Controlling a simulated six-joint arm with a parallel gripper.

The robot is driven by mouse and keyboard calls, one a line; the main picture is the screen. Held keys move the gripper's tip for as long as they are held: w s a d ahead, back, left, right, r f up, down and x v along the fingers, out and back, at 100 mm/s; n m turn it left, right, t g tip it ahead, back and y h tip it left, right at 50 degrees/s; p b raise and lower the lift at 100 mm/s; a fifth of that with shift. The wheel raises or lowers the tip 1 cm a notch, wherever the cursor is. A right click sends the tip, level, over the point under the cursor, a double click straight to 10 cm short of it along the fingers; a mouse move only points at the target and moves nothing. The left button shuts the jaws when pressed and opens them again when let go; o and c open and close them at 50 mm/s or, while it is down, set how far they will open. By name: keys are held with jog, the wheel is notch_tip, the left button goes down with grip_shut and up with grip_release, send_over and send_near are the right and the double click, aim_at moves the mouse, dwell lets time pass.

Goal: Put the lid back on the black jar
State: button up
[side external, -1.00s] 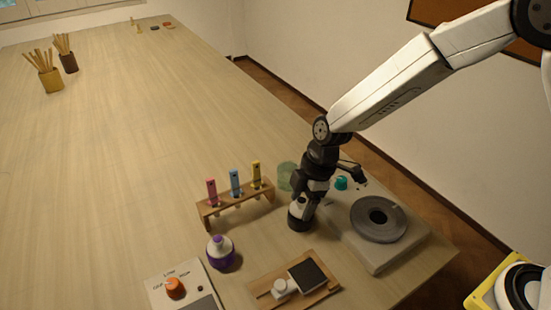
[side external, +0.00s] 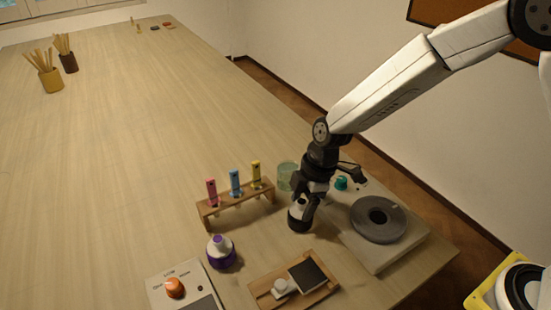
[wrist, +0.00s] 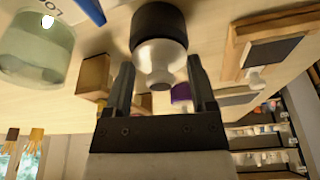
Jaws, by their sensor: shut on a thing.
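The black jar (side external: 300,222) stands upright on the table, right of the tube rack. In the wrist view its dark body (wrist: 158,22) shows beyond the fingers. A white domed lid (wrist: 158,58) with a dark knob is between my gripper's fingers (wrist: 160,72) and lines up with the jar. My gripper (side external: 305,200) points down over the jar and is shut on the lid. The fingers partly cover the lid and jar top in the side view. I cannot tell whether the lid is fully seated or slightly raised.
A rack with colored tubes (side external: 236,202) and a purple jar (side external: 221,252) stand to the left. A wooden tray (side external: 262,290) lies in front. A grey wheel (side external: 378,220) is at the right. A green glass (side external: 287,176) stands close behind.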

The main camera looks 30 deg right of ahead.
dwell(0.4)
jog(key=o, duration=1.1)
jog(key=shift+o, duration=0.2)
jog(key=shift+r, duration=0.2)
jog(key=shift+r, duration=3.3)
jog(key=shift+c, duration=0.2)
grip_shut()
